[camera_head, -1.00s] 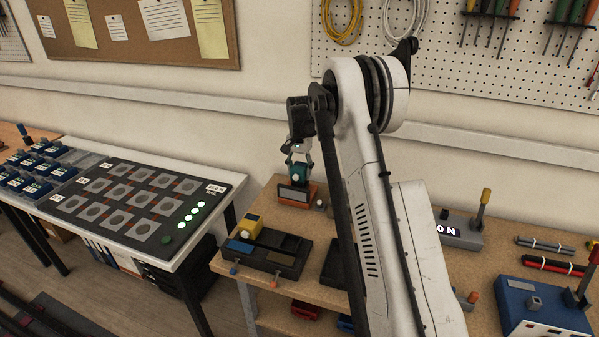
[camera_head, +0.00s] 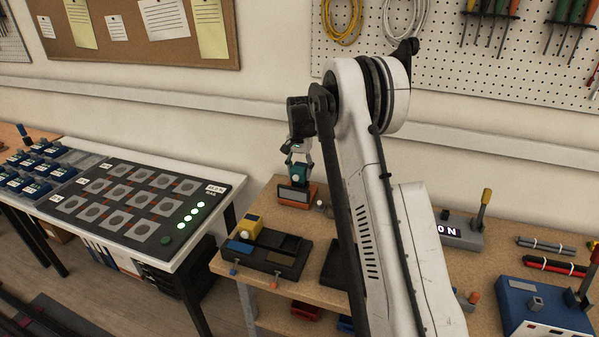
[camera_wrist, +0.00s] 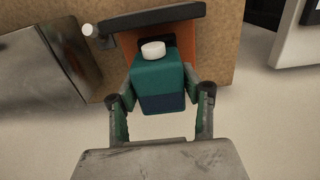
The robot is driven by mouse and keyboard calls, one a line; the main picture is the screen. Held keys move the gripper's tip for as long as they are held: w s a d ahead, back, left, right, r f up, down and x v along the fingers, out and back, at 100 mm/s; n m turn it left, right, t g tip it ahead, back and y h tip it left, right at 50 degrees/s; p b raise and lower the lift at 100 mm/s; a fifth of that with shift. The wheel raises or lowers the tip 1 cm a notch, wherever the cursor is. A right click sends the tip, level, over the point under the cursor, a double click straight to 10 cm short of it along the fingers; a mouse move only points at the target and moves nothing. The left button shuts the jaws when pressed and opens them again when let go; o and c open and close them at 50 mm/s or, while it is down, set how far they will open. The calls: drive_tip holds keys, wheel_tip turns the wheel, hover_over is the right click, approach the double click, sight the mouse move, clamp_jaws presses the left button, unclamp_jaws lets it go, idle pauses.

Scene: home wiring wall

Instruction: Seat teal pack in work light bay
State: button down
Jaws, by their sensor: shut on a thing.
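The teal pack (camera_wrist: 160,82) has a white round cap and a dark blue lower part. My gripper (camera_wrist: 161,98) is shut on it, one finger at each side. In the head view the teal pack (camera_head: 300,170) is at the orange work light (camera_head: 310,192) near the back of the wooden bench, and my gripper (camera_head: 298,158) is above it. In the wrist view the work light (camera_wrist: 183,48) shows as an orange body with a dark bar, behind and partly under the pack. I cannot tell whether the pack is fully down in the bay.
A dark tray (camera_head: 275,260) with a yellow pack (camera_head: 249,227) and a blue pack lies on the bench in front. A grey box (camera_head: 462,230) with a yellow-tipped lever and a blue box (camera_head: 540,315) stand to the right. A dark panel (camera_head: 140,210) sits on the left table.

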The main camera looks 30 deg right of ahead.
sight(299, 166)
drive_tip(key=shift+f+b, duration=1.1)
drive_tip(key=shift+f, duration=0.35)
drive_tip(key=c, duration=0.9)
unclamp_jaws()
drive_tip(key=shift+c, duration=0.2)
wheel_tip(299, 166, up, 12)
drive_tip(key=shift+r, duration=0.1)
